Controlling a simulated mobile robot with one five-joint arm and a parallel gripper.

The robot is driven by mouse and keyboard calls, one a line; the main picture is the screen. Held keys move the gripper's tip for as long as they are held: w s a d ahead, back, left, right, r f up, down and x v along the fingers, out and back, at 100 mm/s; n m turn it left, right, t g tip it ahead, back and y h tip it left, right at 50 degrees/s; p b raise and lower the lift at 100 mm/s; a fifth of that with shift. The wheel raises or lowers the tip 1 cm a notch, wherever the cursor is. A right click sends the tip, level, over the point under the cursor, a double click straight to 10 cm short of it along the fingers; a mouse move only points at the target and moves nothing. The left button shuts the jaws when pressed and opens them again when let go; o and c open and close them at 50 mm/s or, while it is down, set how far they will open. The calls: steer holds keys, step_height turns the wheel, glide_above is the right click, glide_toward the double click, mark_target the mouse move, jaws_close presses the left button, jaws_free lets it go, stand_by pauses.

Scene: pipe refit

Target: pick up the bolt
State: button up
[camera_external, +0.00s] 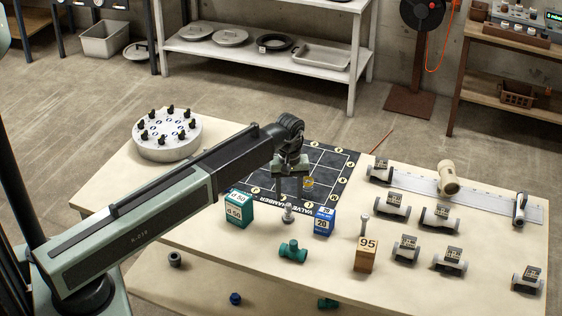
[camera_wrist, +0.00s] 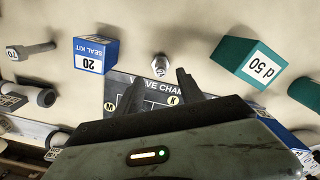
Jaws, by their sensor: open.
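A silver bolt (camera_external: 288,215) stands upright on the table, just below my gripper (camera_external: 291,190). In the wrist view the bolt's head (camera_wrist: 160,65) shows a little beyond the tips of my gripper (camera_wrist: 159,84), about midway between the two fingers. My gripper is open and empty, above the bolt and apart from it. A second grey bolt (camera_external: 364,225) stands further right by the tan 95 box; what appears to be the same bolt lies at the left of the wrist view (camera_wrist: 36,50).
A teal box (camera_external: 238,213) and a blue seal kit box (camera_external: 324,222) stand close on either side of the bolt. A green pipe fitting (camera_external: 293,251) lies in front. The black valve chamber mat (camera_external: 335,160) is behind. Several grey fittings (camera_external: 407,249) sit on the right.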

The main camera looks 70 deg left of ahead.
mark_target(288, 205)
step_height(288, 205, down, 8)
steer(key=b, duration=0.7)
steer(key=shift+r, duration=0.2)
jaws_close()
